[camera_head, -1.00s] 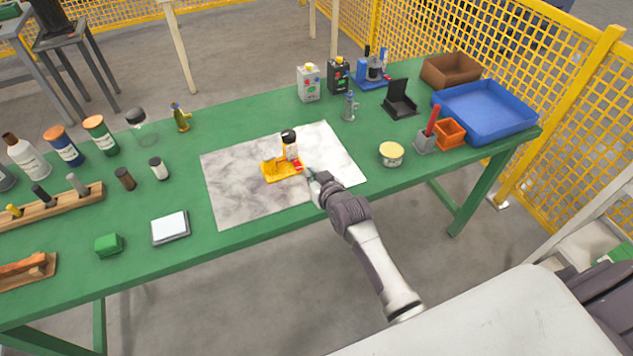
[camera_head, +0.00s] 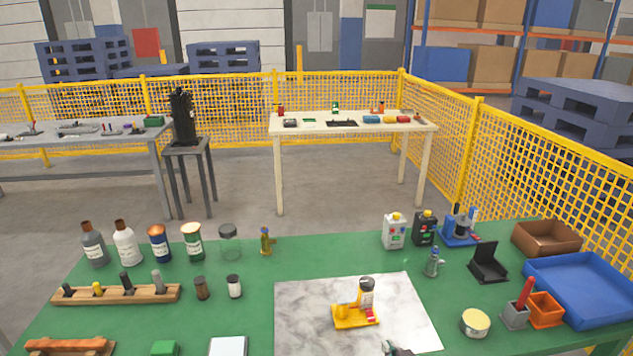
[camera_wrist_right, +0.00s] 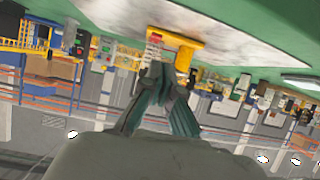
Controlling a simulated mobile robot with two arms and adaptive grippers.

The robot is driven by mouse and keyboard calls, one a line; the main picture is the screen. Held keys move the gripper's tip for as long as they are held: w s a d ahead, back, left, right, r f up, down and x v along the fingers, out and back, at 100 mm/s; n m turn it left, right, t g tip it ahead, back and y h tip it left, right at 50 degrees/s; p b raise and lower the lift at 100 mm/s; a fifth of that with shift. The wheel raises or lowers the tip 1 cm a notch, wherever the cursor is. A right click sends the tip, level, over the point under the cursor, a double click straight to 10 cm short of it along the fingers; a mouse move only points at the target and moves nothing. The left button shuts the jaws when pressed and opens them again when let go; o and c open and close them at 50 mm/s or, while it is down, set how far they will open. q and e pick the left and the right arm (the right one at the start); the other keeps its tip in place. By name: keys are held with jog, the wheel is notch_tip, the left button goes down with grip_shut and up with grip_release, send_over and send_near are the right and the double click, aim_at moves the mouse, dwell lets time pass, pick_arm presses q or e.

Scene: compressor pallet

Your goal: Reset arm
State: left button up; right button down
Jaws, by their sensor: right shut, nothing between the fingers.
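My right gripper (camera_head: 398,350) shows only as a small dark tip at the bottom edge of the head view, by the front of the marble-patterned mat (camera_head: 300,318). In the right wrist view its fingers (camera_wrist_right: 168,78) are together and empty. The fixture also shows in the right wrist view (camera_wrist_right: 183,48), beyond the fingertips. My left gripper is in no view.
On the green table (camera_head: 330,252), a blue tray (camera_head: 620,318), a brown bin (camera_head: 546,252), an orange box (camera_head: 545,310) and a yellow-topped tin (camera_head: 476,323) stand at the right. Several bottles and a wooden rack (camera_head: 140,295) stand at the left. Yellow mesh fencing (camera_head: 520,170) runs behind.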

jog(key=s+n+g, duration=0.1)
jog(key=s+g, duration=0.8)
jog(key=s, duration=2.1)
notch_tip(320, 180, down, 25)
jog(key=s+g, duration=0.1)
jog(key=g, duration=0.1)
jog(key=s+d+f, duration=0.3)
jog(key=s+f, duration=1.4)
jog(key=shift+f+g+h, duration=0.15)
jog(key=shift+g+h, duration=0.25)
